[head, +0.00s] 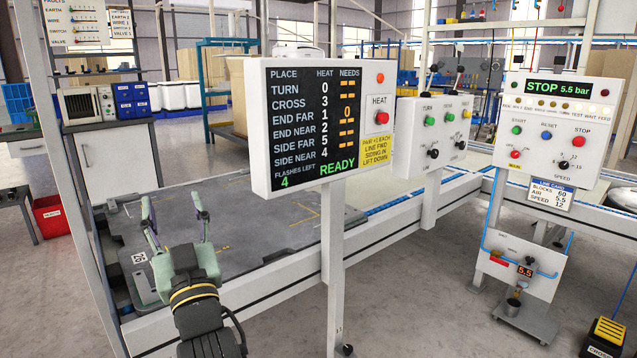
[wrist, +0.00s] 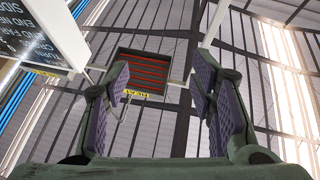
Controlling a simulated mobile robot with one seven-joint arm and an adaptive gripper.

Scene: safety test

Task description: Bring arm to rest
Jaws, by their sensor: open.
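My gripper (head: 176,218) is at the lower left of the head view, fingers pointing up, open and empty. It stands in front of the grey table plate (head: 262,208). In the wrist view the two padded fingers of my gripper (wrist: 163,90) are spread, with nothing between them. The wrist camera looks up at the roof and a dark box with glowing red bars (wrist: 142,72).
A display panel (head: 315,120) reading READY, with a red HEAT button (head: 382,117), stands on a post right of my gripper. A control box (head: 555,130) reads STOP 5.5 bar. A frame post (head: 65,130) stands left. A red bin (head: 50,217) is on the floor.

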